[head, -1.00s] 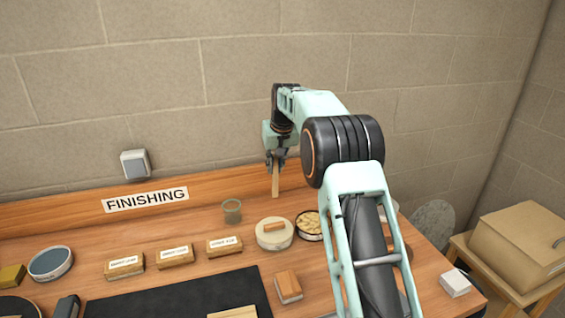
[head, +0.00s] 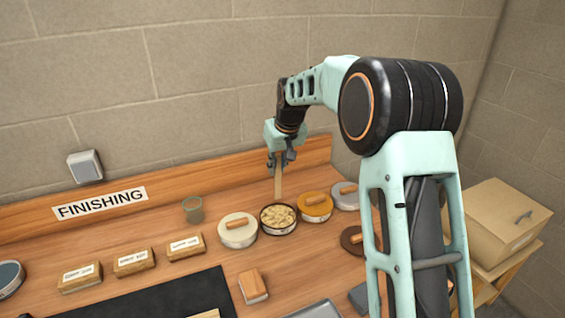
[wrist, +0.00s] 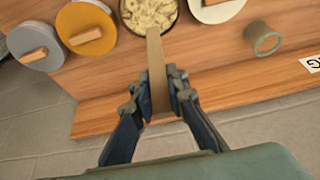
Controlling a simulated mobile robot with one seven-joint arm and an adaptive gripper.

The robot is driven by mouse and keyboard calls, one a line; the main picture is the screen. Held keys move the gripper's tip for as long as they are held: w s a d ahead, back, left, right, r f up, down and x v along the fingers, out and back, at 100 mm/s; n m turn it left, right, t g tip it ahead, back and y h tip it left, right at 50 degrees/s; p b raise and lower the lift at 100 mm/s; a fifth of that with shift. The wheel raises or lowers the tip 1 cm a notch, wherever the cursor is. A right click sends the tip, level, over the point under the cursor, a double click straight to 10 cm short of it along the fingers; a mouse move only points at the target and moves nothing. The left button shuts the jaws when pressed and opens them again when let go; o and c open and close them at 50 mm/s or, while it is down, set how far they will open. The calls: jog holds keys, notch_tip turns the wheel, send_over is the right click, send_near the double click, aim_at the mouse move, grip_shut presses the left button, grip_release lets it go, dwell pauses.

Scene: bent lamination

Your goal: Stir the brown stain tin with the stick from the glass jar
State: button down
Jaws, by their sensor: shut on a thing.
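My gripper (head: 280,158) is shut on a flat wooden stick (head: 278,184), which hangs about upright over the back of the bench. In the wrist view the stick (wrist: 156,70) runs between the fingers of my gripper (wrist: 162,90). Its lower end overlaps the rim of an open round tin of pale pieces (head: 266,226); I cannot tell its height above it. The glass jar (head: 192,209) stands to the left with no stick showing in it. A dark brown round tin (head: 352,240) with a wooden block on top is at the right, partly hidden by my arm.
A white round tin (head: 238,236) is left of the open one. An orange-topped tin (head: 315,206) and a grey-topped tin (head: 345,195) are right of it. Several labelled wooden blocks (head: 134,262) and a dark mat (head: 165,300) lie in front. The wall is close behind.

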aim_at(278, 189)
jog(key=shift+f+b, duration=3.2)
jog(key=shift+f, duration=1.55)
jog(key=shift+s+a, duration=0.1)
